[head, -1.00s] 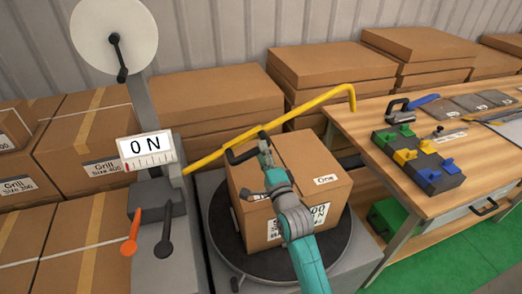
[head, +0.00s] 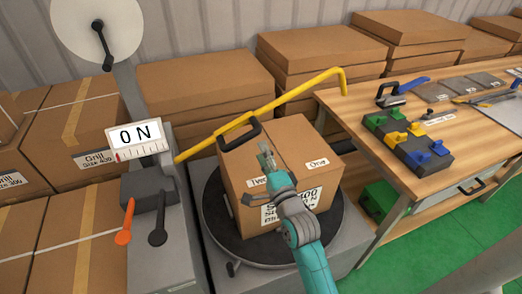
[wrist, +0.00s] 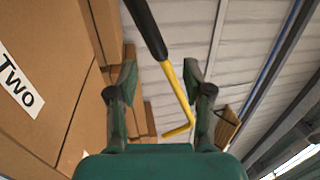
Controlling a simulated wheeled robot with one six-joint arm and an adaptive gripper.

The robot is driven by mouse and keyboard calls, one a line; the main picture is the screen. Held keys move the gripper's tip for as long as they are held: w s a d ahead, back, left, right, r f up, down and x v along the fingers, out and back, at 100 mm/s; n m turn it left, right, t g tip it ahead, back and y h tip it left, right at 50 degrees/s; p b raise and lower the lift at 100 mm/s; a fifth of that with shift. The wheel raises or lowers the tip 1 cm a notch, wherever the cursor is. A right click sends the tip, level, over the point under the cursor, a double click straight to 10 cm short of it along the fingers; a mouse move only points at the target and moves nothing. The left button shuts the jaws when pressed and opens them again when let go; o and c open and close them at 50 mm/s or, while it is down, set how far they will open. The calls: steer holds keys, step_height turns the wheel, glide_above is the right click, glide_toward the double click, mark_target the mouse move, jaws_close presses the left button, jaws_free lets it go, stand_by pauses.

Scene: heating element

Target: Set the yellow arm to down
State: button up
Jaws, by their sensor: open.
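The yellow arm (head: 290,97) is a long bent bar running behind and above the carton, from the grey machine on the left up to a bent end on the right. A black handle (head: 240,135) is attached to it near the carton's top edge. My gripper (head: 265,152) is over the carton's top, just right of and below the handle in the picture, apart from it. In the wrist view the gripper (wrist: 162,88) is open and empty, with the black handle (wrist: 146,28) and yellow bar (wrist: 178,92) beyond and between the fingers.
The carton (head: 300,148) stands on a dark round turntable (head: 222,228). A wooden workbench (head: 450,125) stands right; stacked boxes (head: 210,85) are behind.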

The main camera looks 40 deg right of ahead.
steer(key=shift+v, duration=1.95)
steer(key=shift+d, duration=0.2)
